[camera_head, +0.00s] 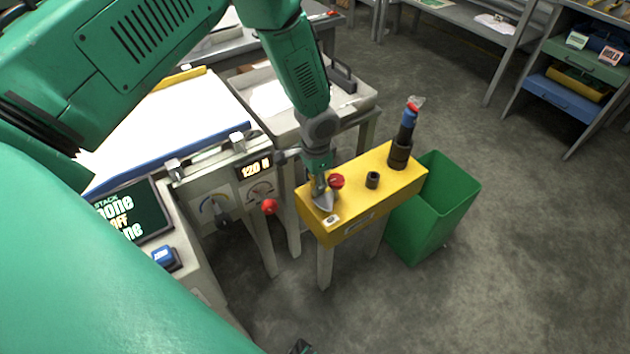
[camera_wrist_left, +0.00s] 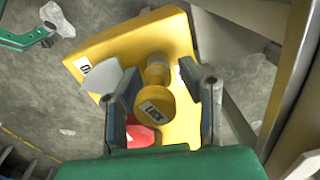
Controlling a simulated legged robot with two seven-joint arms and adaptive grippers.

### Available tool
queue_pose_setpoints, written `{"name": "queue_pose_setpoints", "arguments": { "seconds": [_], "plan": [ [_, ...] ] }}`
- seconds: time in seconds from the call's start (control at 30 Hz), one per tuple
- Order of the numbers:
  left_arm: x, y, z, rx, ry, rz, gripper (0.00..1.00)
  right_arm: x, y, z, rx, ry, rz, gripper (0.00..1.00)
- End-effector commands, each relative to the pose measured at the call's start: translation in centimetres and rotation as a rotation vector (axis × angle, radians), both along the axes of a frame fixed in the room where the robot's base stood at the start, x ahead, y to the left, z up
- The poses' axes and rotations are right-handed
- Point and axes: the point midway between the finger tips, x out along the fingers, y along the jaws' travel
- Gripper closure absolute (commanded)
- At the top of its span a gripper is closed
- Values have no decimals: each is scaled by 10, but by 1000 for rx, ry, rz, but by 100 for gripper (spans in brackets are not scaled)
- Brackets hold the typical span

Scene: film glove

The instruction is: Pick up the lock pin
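The lock pin (camera_wrist_left: 158,104) is a yellow knob with a round head and a label reading LOCK, seen in the left wrist view. It stands at the yellow box (camera_head: 365,192), which also shows in the left wrist view (camera_wrist_left: 120,42). My left gripper (camera_head: 321,190) points down at the box's left end. In the left wrist view its fingers (camera_wrist_left: 162,100) are open, one on each side of the pin's head, with visible gaps. In the head view the gripper hides the pin.
A red knob (camera_head: 336,181), a short black post (camera_head: 372,180) and a tall dark handle (camera_head: 403,138) stand on the box. A grey pointed plate (camera_head: 324,202) is close beside the gripper. A green bin (camera_head: 450,205) is at right, and a control panel (camera_head: 225,200) at left.

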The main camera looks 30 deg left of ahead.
Motion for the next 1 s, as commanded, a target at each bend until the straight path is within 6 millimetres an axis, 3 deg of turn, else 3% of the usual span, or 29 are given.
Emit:
{"name": "queue_pose_setpoints", "arguments": {
  "seconds": [0.23, 0.3, 0.33, 0.67, 0.77, 1.0],
  "plan": [
    [1, 0, -1, 0, -2, -1, 66, 0, 0, 0, 0, 0, 0, 26],
    [1, 0, -1, 0, -1, -1, 90, 0, 0, 0, 0, 0, 0, 26],
    [1, 0, -1, 0, -1, -1, 96, 0, 0, 0, 0, 0, 0, 26],
    [1, 0, 1, 0, -1, -1, 100, 0, 0, 1, 0, 0, 0, 26],
    [1, 0, 11, 0, -1, -1, 100, 0, 0, 3, 0, 0, 0, 26],
    [1, 0, 60, 0, -4, -1, 100, 0, 0, 12, 0, 0, 0, 26]
  ]
}}
